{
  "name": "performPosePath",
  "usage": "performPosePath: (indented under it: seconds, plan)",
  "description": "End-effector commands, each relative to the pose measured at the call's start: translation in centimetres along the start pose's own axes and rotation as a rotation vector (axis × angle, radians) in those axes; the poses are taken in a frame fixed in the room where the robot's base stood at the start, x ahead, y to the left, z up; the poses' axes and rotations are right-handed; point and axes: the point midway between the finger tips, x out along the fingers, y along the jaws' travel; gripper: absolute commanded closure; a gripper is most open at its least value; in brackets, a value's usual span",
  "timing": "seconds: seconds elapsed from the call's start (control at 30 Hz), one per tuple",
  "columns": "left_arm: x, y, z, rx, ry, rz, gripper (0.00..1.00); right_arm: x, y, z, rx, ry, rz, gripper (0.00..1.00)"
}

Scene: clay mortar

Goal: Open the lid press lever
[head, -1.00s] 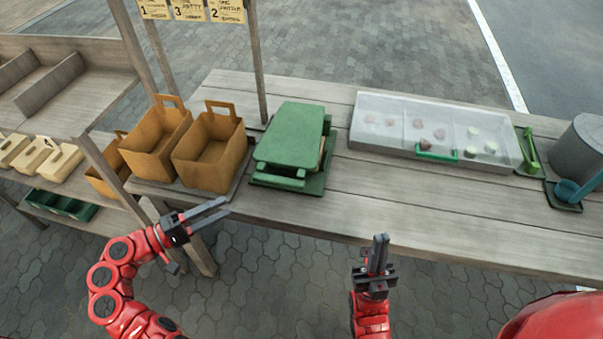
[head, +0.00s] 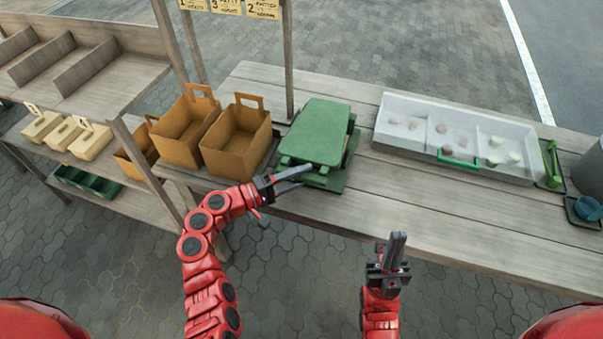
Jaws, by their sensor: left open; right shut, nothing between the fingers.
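The green lid press (head: 317,133) stands on the wooden table, with its flat lid lying level over its base. A green bar at its front edge looks like the lever (head: 300,164). My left gripper (head: 297,178) is open at the front left of the press, its fingers pointing at the lever bar. Whether a finger touches the bar I cannot tell. My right gripper (head: 393,250) is shut and empty, in front of the table's front edge and away from the press.
Brown paper bags (head: 237,140) stand just left of the press. A clear-lidded tray (head: 455,138) with a green handle and a green tool (head: 551,165) lie to the right. The table (head: 430,205) is bare in front of the tray. Shelves with cartons (head: 90,142) are at left.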

Motion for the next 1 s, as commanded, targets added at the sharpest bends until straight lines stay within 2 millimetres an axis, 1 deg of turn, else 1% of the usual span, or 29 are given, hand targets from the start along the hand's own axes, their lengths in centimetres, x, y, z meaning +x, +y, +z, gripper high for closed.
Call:
performPosePath:
  seconds: [0.27, 0.3, 0.37, 0.5, 0.57, 1.0]
  plan:
    - [0.22, -0.01, -0.01, 0.001, 0.0, 0.0, 0.5, 0.02, 0.0, 0.0, 0.0, 0.0, 0.0, 1.0]
    - [0.21, -0.01, -0.02, 0.001, 0.0, 0.0, 0.54, 0.02, 0.0, 0.0, 0.0, 0.0, 0.0, 1.0]
    - [0.21, -0.01, -0.02, 0.001, 0.0, 0.0, 0.64, 0.02, 0.0, 0.0, 0.0, 0.0, 0.0, 1.0]
    - [0.2, 0.0, -0.02, 0.001, 0.0, 0.0, 0.9, 0.02, 0.0, 0.0, 0.0, 0.0, 0.0, 1.0]
    - [0.19, 0.0, -0.02, 0.001, 0.0, 0.0, 1.0, 0.02, 0.0, 0.0, 0.0, 0.0, 0.0, 1.0]
    - [0.19, -0.03, -0.02, 0.0, 0.0, -0.001, 1.0, 0.01, 0.0, 0.0, 0.0, 0.0, 0.0, 1.0]
